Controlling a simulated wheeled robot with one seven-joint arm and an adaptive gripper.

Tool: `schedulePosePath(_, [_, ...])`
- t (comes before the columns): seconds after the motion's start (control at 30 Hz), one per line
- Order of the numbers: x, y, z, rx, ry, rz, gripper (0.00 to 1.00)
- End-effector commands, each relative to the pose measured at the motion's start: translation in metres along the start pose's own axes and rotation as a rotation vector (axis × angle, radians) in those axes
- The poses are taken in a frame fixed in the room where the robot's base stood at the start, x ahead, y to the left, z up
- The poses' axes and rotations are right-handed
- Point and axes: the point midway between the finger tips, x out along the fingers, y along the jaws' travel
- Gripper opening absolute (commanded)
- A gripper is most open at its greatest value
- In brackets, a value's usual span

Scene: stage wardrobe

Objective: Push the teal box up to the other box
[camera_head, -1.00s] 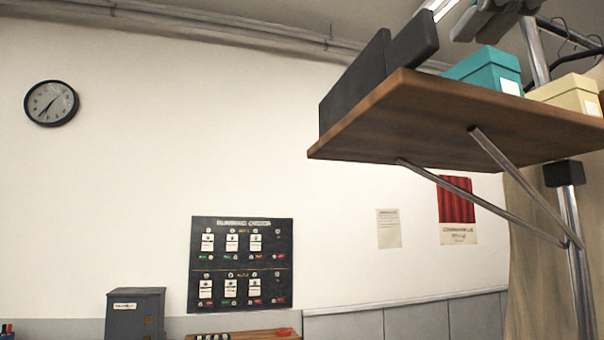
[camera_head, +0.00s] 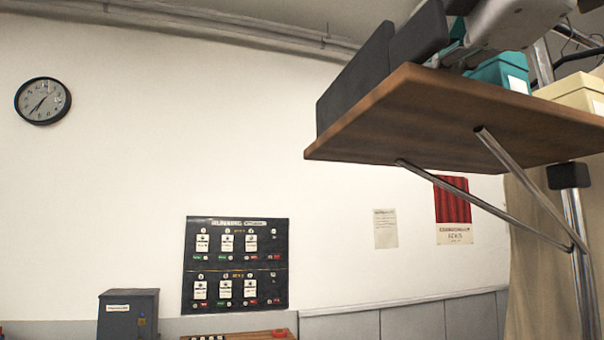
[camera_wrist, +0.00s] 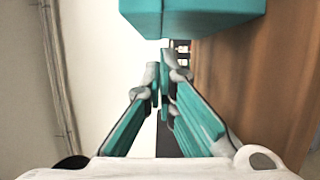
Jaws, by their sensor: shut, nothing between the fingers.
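The teal box (camera_head: 503,72) stands on a wooden shelf (camera_head: 440,120), its left part hidden behind my arm in the head view. In the wrist view the teal box (camera_wrist: 205,12) fills the top middle. The other box, pale yellow (camera_head: 575,93), stands to its right on the shelf, cut by the picture edge. My gripper (camera_head: 440,58) is over the shelf, left of the teal box. In the wrist view my gripper (camera_wrist: 160,78) is shut and empty, its tips just below the box; I cannot tell whether they touch it.
Dark upright panels (camera_head: 355,82) stand along the shelf's left side, close to my gripper. Metal struts (camera_head: 530,185) and a pole (camera_head: 578,250) support the shelf. A grey box (camera_head: 128,313) and a black panel (camera_head: 235,264) are far off by the wall.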

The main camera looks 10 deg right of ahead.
Motion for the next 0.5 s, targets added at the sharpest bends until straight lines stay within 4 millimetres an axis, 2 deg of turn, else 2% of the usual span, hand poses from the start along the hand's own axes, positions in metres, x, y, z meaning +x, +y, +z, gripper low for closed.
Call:
schedulePosePath(0.2, [0.022,0.0,0.0,0.0,-0.001,-0.002,0.0])
schedulePosePath(0.5, [0.026,0.0,0.0,-0.001,0.0,0.0,0.0])
